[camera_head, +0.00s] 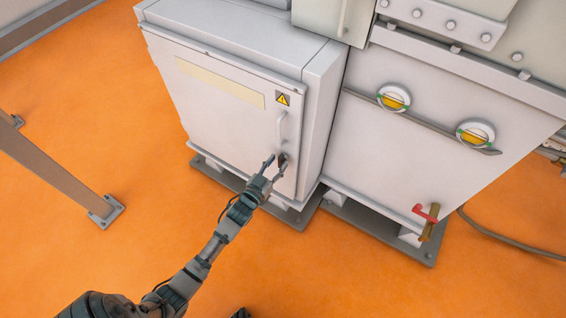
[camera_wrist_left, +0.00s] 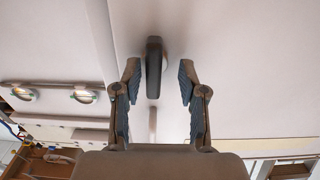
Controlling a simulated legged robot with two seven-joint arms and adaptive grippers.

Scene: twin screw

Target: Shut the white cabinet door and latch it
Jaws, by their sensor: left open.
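The white cabinet door (camera_head: 215,110) lies flat on or very close to the cabinet (camera_head: 325,90) front; I cannot tell whether a thin gap remains. A pale vertical handle (camera_head: 281,127) and a small dark latch knob (camera_head: 283,159) sit near its right edge, the knob below the handle. My left gripper (camera_head: 276,165) is open at the knob. In the left wrist view, the dark knob (camera_wrist_left: 154,65) stands between the two spread fingers of this gripper (camera_wrist_left: 158,80), with space on both sides. My right gripper is not in view.
To the right stands a grey-white machine panel (camera_head: 400,140) with two round yellow gauges and a red-handled valve (camera_head: 427,213) low down. A brown post (camera_head: 60,165) is bolted to the orange floor at left. The floor (camera_head: 100,260) before the cabinet is mostly clear.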

